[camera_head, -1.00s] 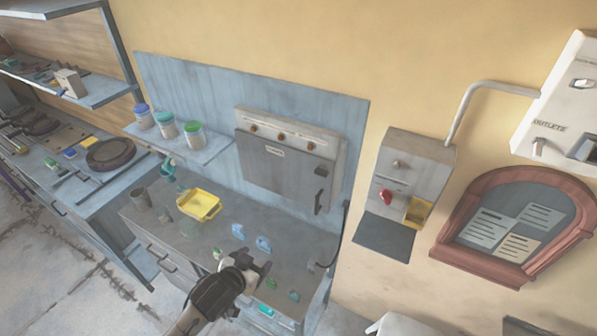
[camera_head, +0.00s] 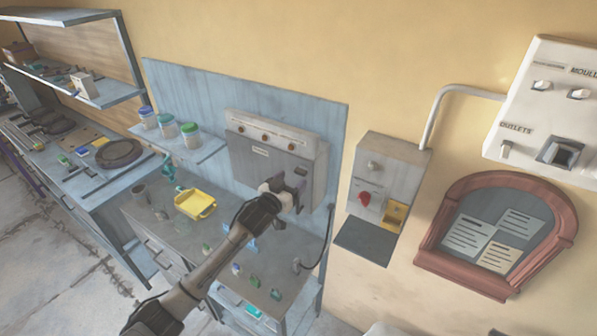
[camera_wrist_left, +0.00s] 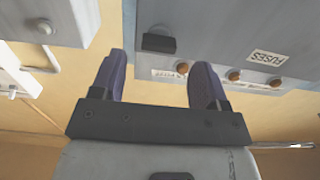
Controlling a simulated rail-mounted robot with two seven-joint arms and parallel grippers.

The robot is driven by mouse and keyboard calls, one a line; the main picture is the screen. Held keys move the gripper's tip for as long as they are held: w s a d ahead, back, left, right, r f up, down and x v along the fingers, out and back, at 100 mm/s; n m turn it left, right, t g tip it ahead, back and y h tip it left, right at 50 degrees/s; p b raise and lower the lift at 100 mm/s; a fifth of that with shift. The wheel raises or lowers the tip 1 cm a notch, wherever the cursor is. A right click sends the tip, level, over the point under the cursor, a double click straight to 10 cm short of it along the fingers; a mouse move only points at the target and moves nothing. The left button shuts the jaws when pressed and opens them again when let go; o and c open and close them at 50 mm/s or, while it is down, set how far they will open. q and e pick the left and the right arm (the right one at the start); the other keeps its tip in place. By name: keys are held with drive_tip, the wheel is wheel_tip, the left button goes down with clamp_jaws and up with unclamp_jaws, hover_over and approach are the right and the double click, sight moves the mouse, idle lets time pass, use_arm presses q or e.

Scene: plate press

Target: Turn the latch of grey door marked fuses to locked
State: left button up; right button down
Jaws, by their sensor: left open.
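The grey door (camera_head: 258,160) is on the front of a wall box above the bench. Its FUSES label (camera_wrist_left: 268,58) reads in the left wrist view. The latch (camera_wrist_left: 158,43) is a dark block near the door's edge; in the head view my left gripper largely covers that area. My left gripper (camera_head: 289,184) is in front of the door's lower right part. In the left wrist view its fingers (camera_wrist_left: 158,68) are open and empty, with the latch in line with the gap, just beyond the tips. I cannot tell whether they touch it. My right gripper is not in view.
A row of brown knobs (camera_head: 264,136) runs along the box above the door. A grey box with a red knob (camera_head: 365,199) hangs to the right. Below, the bench holds a yellow tray (camera_head: 197,205) and several small items. A shelf with jars (camera_head: 167,127) is on the left.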

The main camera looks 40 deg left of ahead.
sight(299, 174)
use_arm(q)
drive_tip(key=w, duration=0.3)
drive_tip(key=shift+a, duration=0.15)
drive_tip(key=shift+w+p, duration=0.35)
drive_tip(key=shift+w, duration=0.35)
drive_tip(key=shift+c, duration=0.5)
drive_tip(key=c, duration=0.8)
